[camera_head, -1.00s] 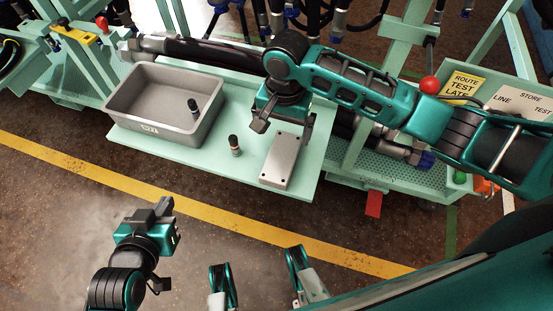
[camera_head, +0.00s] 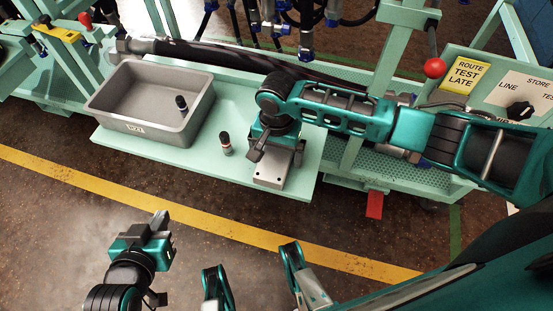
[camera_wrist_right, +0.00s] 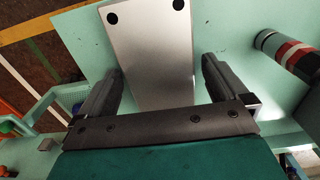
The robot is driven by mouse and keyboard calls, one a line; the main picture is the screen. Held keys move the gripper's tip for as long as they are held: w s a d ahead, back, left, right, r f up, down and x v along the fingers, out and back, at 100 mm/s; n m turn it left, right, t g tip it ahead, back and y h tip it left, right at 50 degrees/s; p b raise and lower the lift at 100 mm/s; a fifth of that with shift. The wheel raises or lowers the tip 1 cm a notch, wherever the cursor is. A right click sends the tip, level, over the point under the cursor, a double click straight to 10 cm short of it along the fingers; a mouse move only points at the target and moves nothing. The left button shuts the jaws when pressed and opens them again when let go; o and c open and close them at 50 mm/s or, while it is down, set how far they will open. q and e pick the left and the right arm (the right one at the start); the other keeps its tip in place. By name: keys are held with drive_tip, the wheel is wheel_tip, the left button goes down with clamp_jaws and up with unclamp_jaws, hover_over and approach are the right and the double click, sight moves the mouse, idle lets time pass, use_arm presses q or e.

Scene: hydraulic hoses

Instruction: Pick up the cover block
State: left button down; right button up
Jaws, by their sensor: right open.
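The cover block (camera_head: 268,179) is a flat silver-grey rectangular block with dark holes near its corners. It lies on the pale green shelf by its front edge. My right gripper (camera_head: 276,150) is over it in the head view and hides its far part. In the right wrist view the block (camera_wrist_right: 150,45) runs between the two spread fingers of the open right gripper (camera_wrist_right: 159,78), with a gap on each side. I cannot tell the height of the fingertips over the shelf. My left gripper (camera_head: 160,222) hangs over the floor at the lower left, away from the block.
A grey bin (camera_head: 165,133) with a dark cylinder (camera_head: 181,102) inside stands on the shelf at left. A banded cylinder (camera_head: 225,145) stands between bin and block. A thick black hose (camera_head: 220,55) lies behind.

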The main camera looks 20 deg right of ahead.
drive_tip(key=shift+f, duration=0.35)
drive_tip(key=shift+r, duration=0.1)
drive_tip(key=c, duration=1.1)
